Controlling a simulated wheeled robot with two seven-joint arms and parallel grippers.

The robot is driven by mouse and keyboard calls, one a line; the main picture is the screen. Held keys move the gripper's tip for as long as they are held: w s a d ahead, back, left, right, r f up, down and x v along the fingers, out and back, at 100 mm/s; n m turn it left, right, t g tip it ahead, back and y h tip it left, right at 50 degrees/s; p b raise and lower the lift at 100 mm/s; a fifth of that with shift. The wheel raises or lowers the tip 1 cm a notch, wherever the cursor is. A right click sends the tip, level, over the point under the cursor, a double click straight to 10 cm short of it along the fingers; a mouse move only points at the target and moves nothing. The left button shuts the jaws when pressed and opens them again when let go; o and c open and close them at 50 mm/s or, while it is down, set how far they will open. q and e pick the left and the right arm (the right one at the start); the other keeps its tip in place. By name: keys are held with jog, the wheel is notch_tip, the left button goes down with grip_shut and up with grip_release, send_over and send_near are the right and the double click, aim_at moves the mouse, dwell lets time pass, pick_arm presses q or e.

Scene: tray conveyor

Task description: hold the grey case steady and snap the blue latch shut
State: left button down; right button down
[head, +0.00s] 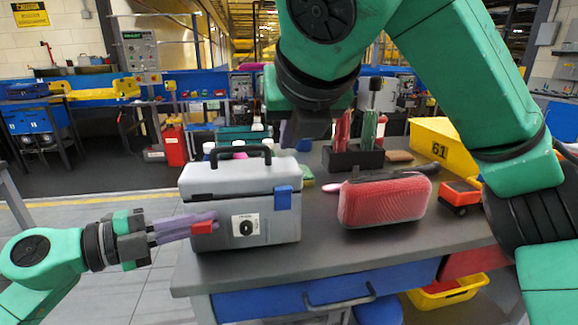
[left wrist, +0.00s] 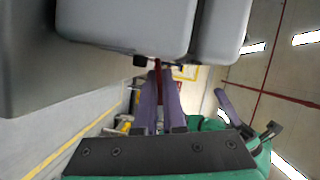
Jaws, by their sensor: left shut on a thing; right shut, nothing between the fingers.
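The grey case (head: 240,187) stands upright on the table with its lid down and a dark carrying handle on top. The blue latch (head: 283,198) is on its front, near the right end, across the lid seam; I cannot tell whether it is fully flat. My left gripper (head: 206,224) is shut on the case's left end, at a small red piece there. In the left wrist view the purple fingers (left wrist: 158,90) point at the case (left wrist: 130,22). My right gripper (head: 292,135) is shut and empty, above and behind the case, partly hidden by its own wrist.
A red ribbed bag (head: 385,201) stands right of the case on the grey table (head: 330,236). Several bottles stand behind the case.

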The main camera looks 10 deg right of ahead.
pick_arm(q)
jog(key=shift+r, duration=0.1)
jog(key=c, duration=0.9)
grip_release()
jog(key=shift+s, duration=0.1)
